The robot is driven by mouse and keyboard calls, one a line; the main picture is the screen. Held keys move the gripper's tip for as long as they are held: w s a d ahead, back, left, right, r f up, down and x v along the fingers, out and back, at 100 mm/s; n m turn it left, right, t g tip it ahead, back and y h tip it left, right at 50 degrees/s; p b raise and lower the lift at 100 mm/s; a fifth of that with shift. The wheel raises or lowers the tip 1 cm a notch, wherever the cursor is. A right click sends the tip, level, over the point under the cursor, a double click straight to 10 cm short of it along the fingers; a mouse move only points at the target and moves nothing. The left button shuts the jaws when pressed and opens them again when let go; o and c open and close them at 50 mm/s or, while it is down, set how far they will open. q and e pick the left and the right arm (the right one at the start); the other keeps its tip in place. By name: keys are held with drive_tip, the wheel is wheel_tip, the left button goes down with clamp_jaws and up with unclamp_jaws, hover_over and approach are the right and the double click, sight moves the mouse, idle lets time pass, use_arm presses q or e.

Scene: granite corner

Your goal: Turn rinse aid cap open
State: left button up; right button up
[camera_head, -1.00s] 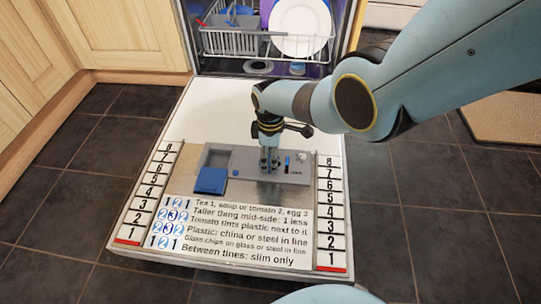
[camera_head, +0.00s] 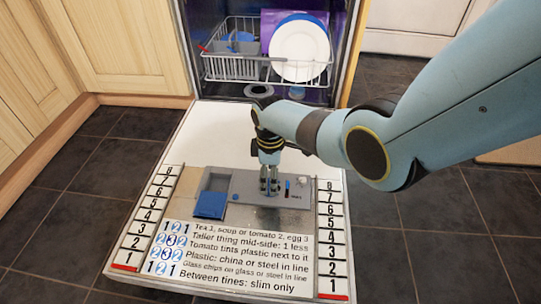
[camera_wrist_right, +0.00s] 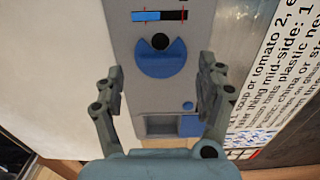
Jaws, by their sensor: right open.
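The rinse aid cap (camera_wrist_right: 162,62) is a blue round knob with a dark round notch on a grey dispenser panel (camera_head: 241,186), set in the open dishwasher door. In the right wrist view it lies between the two spread fingers of my right gripper (camera_wrist_right: 160,82), which is open, with a gap on each side. In the head view the right gripper (camera_head: 269,184) points down over the panel and hides the cap. I cannot tell the exact height of the fingertips above it. My left gripper is not in view.
The panel has an open compartment with a blue lid (camera_head: 211,205) beside it. A slider gauge (camera_wrist_right: 160,16) sits beyond the cap. The door carries printed text and numbered strips (camera_head: 331,235). A dish rack (camera_head: 235,70) holding a white plate (camera_head: 299,52) stands inside the dishwasher.

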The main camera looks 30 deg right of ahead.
wheel_tip(320, 180, up, 10)
drive_tip(key=shift+f, duration=0.15)
idle(0.6)
